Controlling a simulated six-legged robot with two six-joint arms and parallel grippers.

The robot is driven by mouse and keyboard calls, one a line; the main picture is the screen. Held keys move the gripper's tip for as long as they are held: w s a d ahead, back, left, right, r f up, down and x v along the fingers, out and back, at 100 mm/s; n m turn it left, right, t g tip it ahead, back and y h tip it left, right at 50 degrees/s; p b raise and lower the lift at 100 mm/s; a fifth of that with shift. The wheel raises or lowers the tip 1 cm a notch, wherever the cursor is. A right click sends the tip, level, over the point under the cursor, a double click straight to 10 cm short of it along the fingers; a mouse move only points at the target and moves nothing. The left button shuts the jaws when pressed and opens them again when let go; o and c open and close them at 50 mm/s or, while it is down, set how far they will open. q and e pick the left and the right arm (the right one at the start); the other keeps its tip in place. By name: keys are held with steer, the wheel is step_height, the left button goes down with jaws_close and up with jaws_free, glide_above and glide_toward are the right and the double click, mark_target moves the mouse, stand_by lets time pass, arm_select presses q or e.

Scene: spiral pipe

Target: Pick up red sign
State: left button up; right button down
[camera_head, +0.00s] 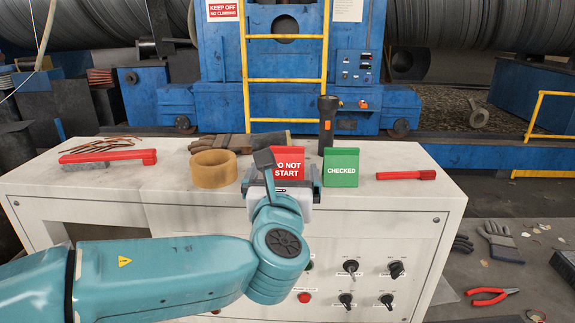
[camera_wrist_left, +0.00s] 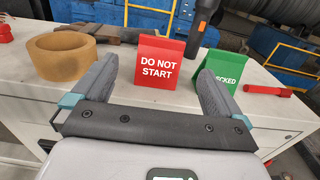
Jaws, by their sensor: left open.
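The red sign (camera_head: 290,161), lettered "DO NOT START", stands upright on the white bench top, partly hidden behind my left gripper in the head view. In the left wrist view the red sign (camera_wrist_left: 157,62) stands just beyond and between the two fingertips. My left gripper (camera_head: 288,168) is open and empty, its fingers (camera_wrist_left: 163,75) spread wider than the sign. I see no contact with the sign. My right gripper is in neither view.
A green "CHECKED" sign (camera_head: 341,168) stands close to the right, with a black flashlight (camera_head: 327,122) upright behind. A tan tape roll (camera_head: 213,168) sits to the left, with gloves (camera_head: 228,143) behind it. A red-handled brush (camera_head: 108,157) lies far left. A red tool (camera_head: 406,175) lies right.

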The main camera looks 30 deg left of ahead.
mark_target(287, 158)
arm_select(q)
steer(key=x, duration=0.4)
steer(key=shift+f, duration=0.2)
steer(key=shift+w+a, duration=0.25)
steer(key=shift+r, duration=0.1)
steer(key=shift+w+a+r+p, duration=0.15)
steer(key=shift+w+p, duration=0.1)
steer(key=shift+p, duration=0.2)
steer(key=x, duration=0.3)
steer(key=p+x, duration=0.1)
steer(key=x, duration=0.1)
steer(key=shift+w+d+f, duration=0.1)
steer(key=shift+d+f, duration=0.1)
steer(key=shift+f, duration=0.2)
steer(key=shift+s+d+r, duration=0.2)
steer(key=shift+s+r, duration=0.05)
steer(key=shift+s, duration=0.25)
steer(key=c, duration=0.5)
steer(key=shift+w+f, duration=0.1)
steer(key=shift+w, duration=0.05)
steer(key=c, duration=0.4)
steer(key=shift+w+f, duration=0.1)
steer(key=shift+w, duration=0.05)
